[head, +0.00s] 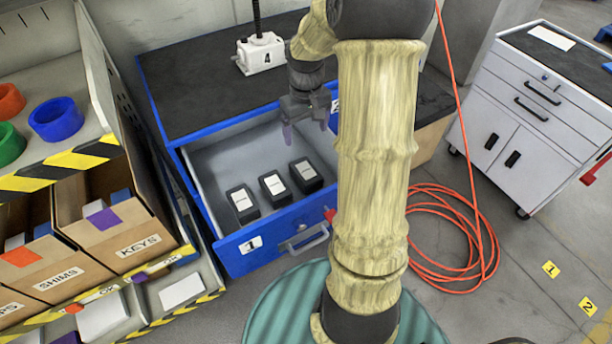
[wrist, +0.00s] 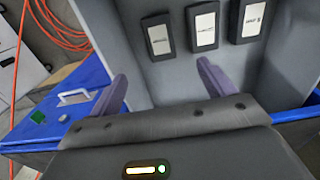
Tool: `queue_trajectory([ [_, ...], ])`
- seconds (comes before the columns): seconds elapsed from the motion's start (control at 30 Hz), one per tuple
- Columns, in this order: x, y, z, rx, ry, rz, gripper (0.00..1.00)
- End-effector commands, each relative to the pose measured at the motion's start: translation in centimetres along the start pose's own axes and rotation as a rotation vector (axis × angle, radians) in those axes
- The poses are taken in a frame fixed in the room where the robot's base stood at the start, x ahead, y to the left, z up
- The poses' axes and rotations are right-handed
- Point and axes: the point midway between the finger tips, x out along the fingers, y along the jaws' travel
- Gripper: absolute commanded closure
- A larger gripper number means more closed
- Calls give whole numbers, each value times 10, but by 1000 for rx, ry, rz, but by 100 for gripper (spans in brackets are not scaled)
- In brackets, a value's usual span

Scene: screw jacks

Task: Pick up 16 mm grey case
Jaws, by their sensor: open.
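Three dark grey cases with white labels lie in a row in an open drawer: a left case (head: 242,203), a middle case (head: 274,188) and a right case (head: 306,175). In the wrist view, they show as a left case (wrist: 157,38), a middle case (wrist: 202,27) and a right case (wrist: 248,20). The label print is too small to tell which is the 16 mm one. My gripper (head: 306,131) is open and empty, above the back part of the drawer and apart from the cases. Its two purple-grey fingers show in the wrist view (wrist: 162,76).
The blue-fronted drawer (head: 232,256) is marked 1 and has raised walls. A white screw jack (head: 260,54) marked 4 stands on the black worktop (head: 190,88). Shelves with cardboard bins (head: 125,230) flank the left. An orange hose (head: 455,285) lies on the floor at right.

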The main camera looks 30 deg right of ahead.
Motion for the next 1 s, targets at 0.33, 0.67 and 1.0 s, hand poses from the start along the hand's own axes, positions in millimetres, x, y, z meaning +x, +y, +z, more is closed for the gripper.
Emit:
queue_trajectory([
  [0.33, 4, -1, 0, -1, 0, 0, 18],
  [0.67, 55, -2, 1, -2, -4, -1, 18],
  [1.0, 112, 0, 1, 2, -2, 0, 18],
])
